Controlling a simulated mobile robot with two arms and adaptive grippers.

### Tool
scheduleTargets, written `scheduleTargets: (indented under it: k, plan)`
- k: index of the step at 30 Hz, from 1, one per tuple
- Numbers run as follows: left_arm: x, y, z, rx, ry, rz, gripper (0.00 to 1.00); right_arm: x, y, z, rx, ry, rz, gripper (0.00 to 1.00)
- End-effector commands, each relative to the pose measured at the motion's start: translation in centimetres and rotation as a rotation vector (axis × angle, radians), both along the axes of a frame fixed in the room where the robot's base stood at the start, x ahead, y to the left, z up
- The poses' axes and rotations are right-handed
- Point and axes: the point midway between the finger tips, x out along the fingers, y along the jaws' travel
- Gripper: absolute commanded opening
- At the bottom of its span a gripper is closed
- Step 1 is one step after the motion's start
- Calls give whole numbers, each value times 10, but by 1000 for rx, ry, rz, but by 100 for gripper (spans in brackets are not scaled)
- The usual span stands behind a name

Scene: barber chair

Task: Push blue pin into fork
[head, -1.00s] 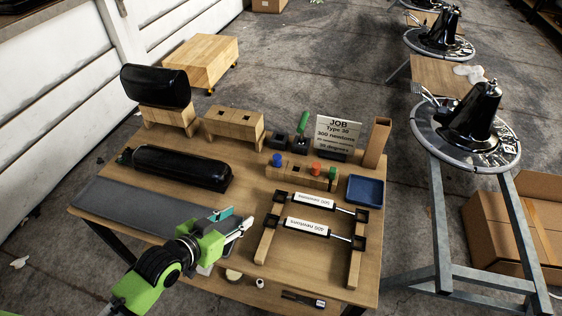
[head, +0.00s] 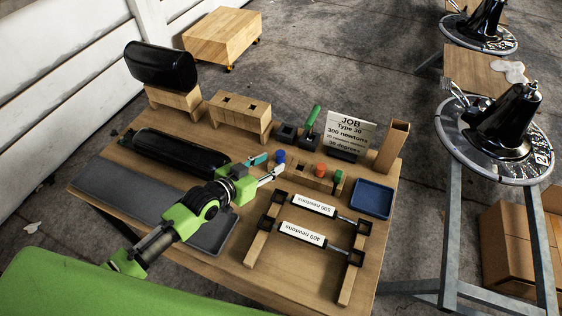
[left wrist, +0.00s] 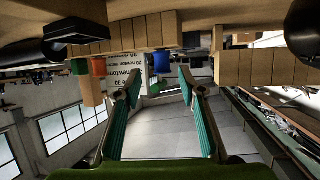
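I cannot surely identify the fork. My right gripper is not in view.
A job sign (head: 349,132) and wooden post (head: 393,145) stand behind the block. A blue tray (head: 371,198) lies right of it. Two labelled gas struts (head: 302,233) rest on wooden rails in front. Black cushions (head: 176,153) are left. Chair bases (head: 497,125) stand right.

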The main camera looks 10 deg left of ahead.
Motion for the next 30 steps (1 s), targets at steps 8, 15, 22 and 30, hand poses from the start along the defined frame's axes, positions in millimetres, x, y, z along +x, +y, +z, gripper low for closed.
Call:
scheduleTargets:
  k: [8, 15, 22, 30]
  plan:
    - [18, -8, -7, 2, 0, -1, 37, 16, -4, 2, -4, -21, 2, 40]
    - [47, -19, -19, 1, 0, 0, 37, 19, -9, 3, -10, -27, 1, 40]
    - [56, -23, -24, 1, 0, 0, 37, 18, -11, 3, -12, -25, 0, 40]
    - [56, -23, -23, 1, 0, 0, 8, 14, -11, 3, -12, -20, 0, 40]
